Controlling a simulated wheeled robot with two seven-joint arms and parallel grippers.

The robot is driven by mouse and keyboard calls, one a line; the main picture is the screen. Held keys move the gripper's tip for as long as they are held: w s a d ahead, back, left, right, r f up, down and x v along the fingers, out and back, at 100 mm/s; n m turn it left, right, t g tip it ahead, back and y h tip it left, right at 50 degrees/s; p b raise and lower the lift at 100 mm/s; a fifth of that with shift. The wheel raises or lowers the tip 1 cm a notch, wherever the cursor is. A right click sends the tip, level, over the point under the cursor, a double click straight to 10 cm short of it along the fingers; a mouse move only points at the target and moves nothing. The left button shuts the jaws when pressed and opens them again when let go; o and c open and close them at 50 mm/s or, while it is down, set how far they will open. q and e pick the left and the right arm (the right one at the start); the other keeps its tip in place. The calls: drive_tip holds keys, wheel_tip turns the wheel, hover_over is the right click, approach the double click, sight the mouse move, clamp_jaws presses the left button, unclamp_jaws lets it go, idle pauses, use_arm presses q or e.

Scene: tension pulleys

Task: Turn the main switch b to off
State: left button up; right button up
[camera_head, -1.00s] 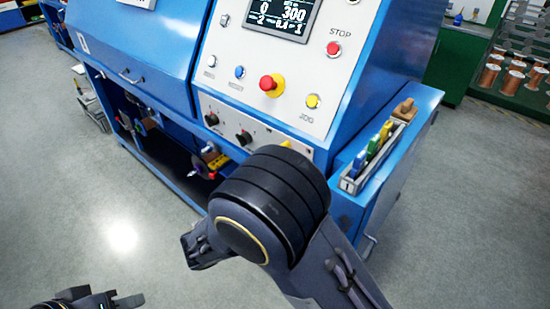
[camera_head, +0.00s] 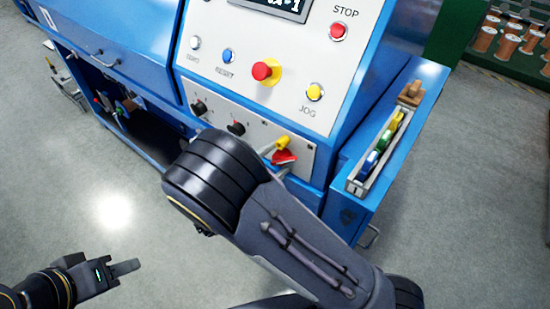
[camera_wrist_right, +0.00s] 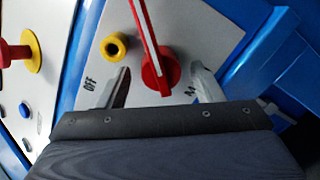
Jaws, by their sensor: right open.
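The main switch is a red rotary knob (camera_head: 285,157) low on the machine's pale front panel, beside a yellow round part (camera_head: 281,143). In the right wrist view the red knob (camera_wrist_right: 157,72) has a long handle with a white line, pointing up and slightly left. An OFF label (camera_wrist_right: 90,83) is left of it; a second label at its lower right is hard to read. My right gripper (camera_wrist_right: 161,76) is open, with one finger on each side of the knob; contact cannot be told. My left gripper (camera_head: 103,272) is away from the machine, over the floor.
The panel also carries a red mushroom button (camera_head: 263,72), a yellow JOG button (camera_head: 315,92), a red STOP button (camera_head: 338,31) and black knobs (camera_head: 237,129). A tool tray (camera_head: 358,188) sits on the blue side shelf. Open floor lies at lower left.

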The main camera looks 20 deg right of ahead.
drive_tip(key=shift+w+d, duration=0.1)
drive_tip(key=shift+d, duration=0.1)
drive_tip(key=shift+c, duration=0.4)
clamp_jaws()
